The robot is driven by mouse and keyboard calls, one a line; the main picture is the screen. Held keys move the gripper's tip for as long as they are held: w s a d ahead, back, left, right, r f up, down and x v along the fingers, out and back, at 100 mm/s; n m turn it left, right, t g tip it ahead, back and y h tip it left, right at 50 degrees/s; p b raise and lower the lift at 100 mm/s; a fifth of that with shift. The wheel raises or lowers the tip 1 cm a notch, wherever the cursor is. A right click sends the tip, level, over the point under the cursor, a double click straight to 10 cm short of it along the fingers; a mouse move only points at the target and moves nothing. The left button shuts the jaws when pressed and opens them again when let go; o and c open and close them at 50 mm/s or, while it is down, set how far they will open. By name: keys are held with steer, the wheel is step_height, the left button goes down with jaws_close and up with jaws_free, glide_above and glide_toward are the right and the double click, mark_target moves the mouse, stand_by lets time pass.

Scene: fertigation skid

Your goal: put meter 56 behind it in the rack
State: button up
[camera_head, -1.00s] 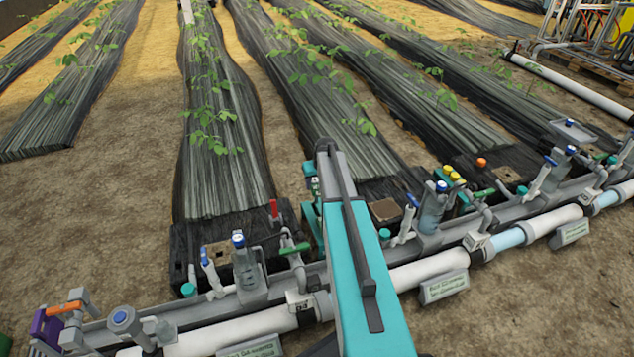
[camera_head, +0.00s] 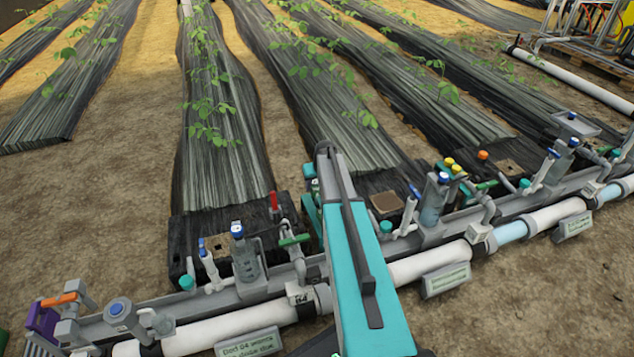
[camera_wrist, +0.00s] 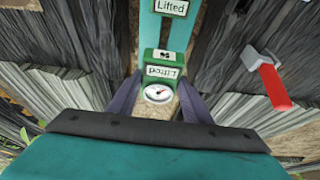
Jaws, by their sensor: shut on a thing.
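In the wrist view my gripper (camera_wrist: 159,98) has its two dark fingers closed on the sides of meter 56 (camera_wrist: 158,94). The meter has a round white dial and a green body. A plate with 56 and a label reading "Lifted" show upside down on the green part. Beyond it runs a teal strip (camera_wrist: 178,38) with another "Lifted" label; I cannot tell whether it belongs to the rack. In the head view a teal upright part (camera_head: 309,212) stands partly behind my arm. My arm hides the gripper and meter there.
A grey rail with valves and bottles (camera_head: 246,262) crosses the front above a white pipe (camera_head: 425,262). A red-handled part (camera_head: 275,202) stands left of my arm; a red handle (camera_wrist: 274,87) shows in the wrist view. Black-covered beds (camera_head: 215,150) lie behind, with bare soil between them.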

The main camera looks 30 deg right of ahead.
steer(key=shift+d+f, duration=0.1)
steer(key=shift+f, duration=1)
stand_by(0.9)
steer(key=shift+f, duration=2.15)
steer(key=o, duration=1.2)
steer(key=shift+r, duration=0.1)
steer(key=shift+r+p, duration=2.6)
steer(key=shift+r, duration=1.3)
